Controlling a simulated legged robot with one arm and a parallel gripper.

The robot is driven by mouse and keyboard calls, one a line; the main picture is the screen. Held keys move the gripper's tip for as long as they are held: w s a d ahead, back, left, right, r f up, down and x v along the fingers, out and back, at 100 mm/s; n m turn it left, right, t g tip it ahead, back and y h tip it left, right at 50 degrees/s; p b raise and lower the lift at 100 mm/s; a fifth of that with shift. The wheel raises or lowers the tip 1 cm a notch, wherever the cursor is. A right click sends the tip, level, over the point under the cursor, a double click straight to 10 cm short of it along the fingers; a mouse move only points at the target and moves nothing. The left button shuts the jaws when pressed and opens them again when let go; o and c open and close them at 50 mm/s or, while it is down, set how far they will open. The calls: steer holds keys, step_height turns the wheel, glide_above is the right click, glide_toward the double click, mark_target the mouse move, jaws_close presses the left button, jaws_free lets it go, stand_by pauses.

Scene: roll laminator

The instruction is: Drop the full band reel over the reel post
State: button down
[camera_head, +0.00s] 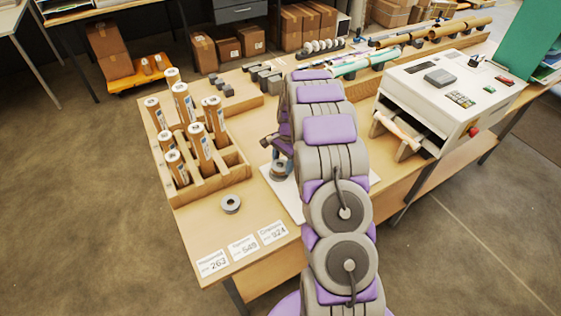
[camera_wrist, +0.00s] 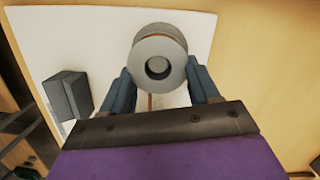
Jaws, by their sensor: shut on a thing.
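My gripper (camera_wrist: 161,70) is shut on a grey reel (camera_wrist: 158,62), with its blue-grey fingers at either side. The reel has round flanges, a dark centre hole and a thin brown edge of band. In the head view the held reel (camera_head: 279,172) is over the white board (camera_head: 288,197), left of my arm. I cannot tell its height above the board. A second grey reel (camera_head: 231,203) lies flat on the table. No reel post can be made out; the held reel, gripper or arm may hide it.
A dark block (camera_wrist: 68,93) stands on the board, left of my gripper in the wrist view. A wooden rack (camera_head: 207,186) with several rolls stands at the left. Three written cards (camera_head: 243,247) lie at the near edge. The white laminator (camera_head: 445,95) is at the right.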

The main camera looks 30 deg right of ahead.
steer(key=c, duration=0.7)
jaws_free()
steer(key=shift+d, duration=0.25)
steer(key=o, duration=0.5)
steer(key=shift+d, duration=0.4)
steer(key=shift+o, duration=0.2)
steer(key=shift+a+r, duration=0.15)
steer(key=shift+a, duration=0.35)
steer(key=shift+w+r, duration=0.1)
steer(key=shift+r, duration=0.3)
steer(key=d+r+p, duration=0.2)
steer(key=d+r, duration=0.1)
steer(key=r, duration=1.2)
steer(key=shift+w+d+r, duration=0.35)
steer(key=shift+r, duration=0.05)
steer(key=shift+d, duration=0.1)
